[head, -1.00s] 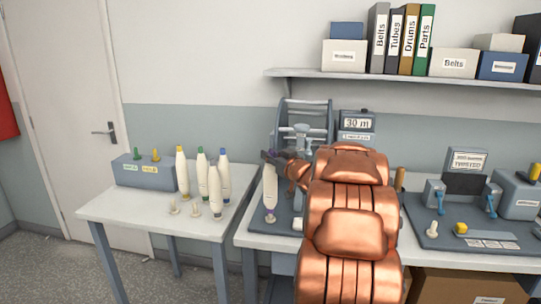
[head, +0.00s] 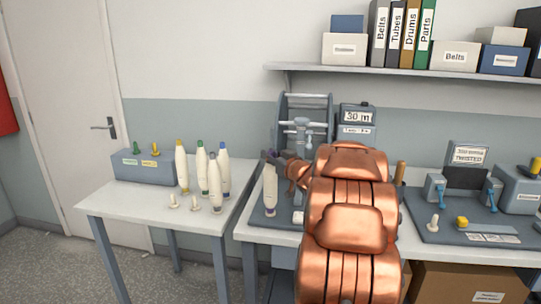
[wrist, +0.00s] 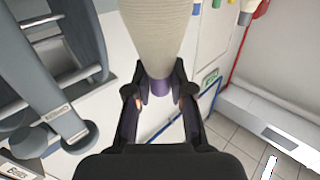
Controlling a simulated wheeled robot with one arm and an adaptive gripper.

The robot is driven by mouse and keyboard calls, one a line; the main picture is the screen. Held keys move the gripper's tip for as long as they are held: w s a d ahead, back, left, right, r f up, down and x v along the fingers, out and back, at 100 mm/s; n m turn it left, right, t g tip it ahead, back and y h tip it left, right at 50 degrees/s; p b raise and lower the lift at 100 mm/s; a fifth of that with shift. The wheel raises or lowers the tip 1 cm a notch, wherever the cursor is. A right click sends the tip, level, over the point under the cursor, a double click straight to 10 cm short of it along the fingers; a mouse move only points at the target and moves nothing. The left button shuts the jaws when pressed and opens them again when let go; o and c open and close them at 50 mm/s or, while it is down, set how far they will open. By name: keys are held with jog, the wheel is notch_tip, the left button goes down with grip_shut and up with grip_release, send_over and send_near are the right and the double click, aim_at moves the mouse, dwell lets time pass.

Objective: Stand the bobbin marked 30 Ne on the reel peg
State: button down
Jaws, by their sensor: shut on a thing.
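My gripper (head: 270,157) is shut on a cream bobbin (head: 270,188) by its narrow purple tip. The bobbin hangs upright, tip up, over the left part of the grey reel base on the middle table. In the wrist view the gripper's fingers (wrist: 159,98) close on the purple end, and the cream body (wrist: 158,35) widens away from them. The bobbin's mark is not readable. The reel (head: 305,112) stands just behind. I cannot make out the reel peg or tell whether the bobbin's foot touches anything.
Several bobbins with yellow, green, grey and blue tips (head: 181,168) stand on the left table (head: 130,207), with small cream pegs (head: 195,204) in front and a grey box (head: 143,168) behind. A display reading 30 m (head: 357,117) stands behind my arm. A twist tester (head: 467,153) stands right.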

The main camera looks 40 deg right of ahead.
jog(key=c, duration=0.9)
grip_release()
jog(key=shift+c, duration=0.2)
jog(key=s+a, duration=0.2)
jog(key=s, duration=1)
jog(key=shift+a, duration=0.2)
jog(key=shift+w, duration=0.1)
